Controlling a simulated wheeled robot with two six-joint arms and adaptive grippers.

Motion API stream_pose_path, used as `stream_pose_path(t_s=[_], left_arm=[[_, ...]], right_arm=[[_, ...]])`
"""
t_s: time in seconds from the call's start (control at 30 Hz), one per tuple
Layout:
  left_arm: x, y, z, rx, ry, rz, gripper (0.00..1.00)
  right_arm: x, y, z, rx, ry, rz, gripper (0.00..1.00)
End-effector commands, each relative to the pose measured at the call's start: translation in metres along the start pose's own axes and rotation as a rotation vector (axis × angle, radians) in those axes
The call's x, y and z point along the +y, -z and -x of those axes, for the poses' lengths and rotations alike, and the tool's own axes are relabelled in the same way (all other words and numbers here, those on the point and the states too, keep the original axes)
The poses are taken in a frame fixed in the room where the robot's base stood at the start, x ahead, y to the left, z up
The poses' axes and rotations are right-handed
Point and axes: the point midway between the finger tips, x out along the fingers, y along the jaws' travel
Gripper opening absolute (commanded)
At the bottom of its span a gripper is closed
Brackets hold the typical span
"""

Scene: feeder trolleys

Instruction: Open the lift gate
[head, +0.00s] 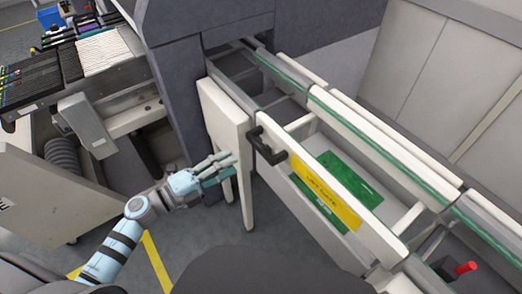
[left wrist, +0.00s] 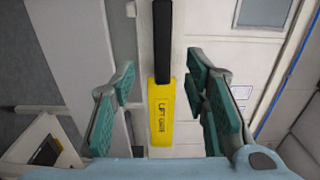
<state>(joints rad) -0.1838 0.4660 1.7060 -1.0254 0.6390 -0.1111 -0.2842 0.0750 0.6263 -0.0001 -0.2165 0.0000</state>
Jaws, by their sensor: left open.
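The lift gate (head: 372,222) is a long white beam with a yellow label (head: 325,192) and a black handle (head: 265,148) at its left end. It lies in line with the conveyor rails. My left gripper (head: 226,166) is open and empty, to the left of the handle and apart from it in the head view. In the left wrist view the open fingers (left wrist: 160,84) frame the black handle (left wrist: 162,42) and the yellow label reading LIFT GATE (left wrist: 160,122). My right gripper is not in view.
A white upright panel (head: 222,130) stands close behind my left gripper. A green board (head: 350,182) lies behind the gate. A feeder trolley (head: 52,205) stands at the left, and a red button (head: 466,268) is at the lower right. Grey floor is free near my left arm.

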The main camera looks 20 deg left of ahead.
Motion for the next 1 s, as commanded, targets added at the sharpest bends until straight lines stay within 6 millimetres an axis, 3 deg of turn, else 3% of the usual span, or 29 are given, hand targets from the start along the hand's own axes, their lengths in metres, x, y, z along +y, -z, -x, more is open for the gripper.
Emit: stream_pose_path(t_s=[0.2, 0.4, 0.77, 1.0], left_arm=[[-0.004, -0.001, -0.065, -0.003, 0.006, 0.006, 0.42], [-0.001, -0.001, -0.102, -0.004, 0.001, 0.005, 0.42], [-0.001, -0.001, -0.112, -0.005, -0.001, 0.004, 0.42], [0.000, -0.001, -0.112, -0.005, -0.001, 0.004, 0.05]], right_arm=[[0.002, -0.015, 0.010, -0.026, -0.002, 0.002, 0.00], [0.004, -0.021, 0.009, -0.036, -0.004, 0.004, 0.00], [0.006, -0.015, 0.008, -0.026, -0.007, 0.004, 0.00], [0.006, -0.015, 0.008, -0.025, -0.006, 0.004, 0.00]])
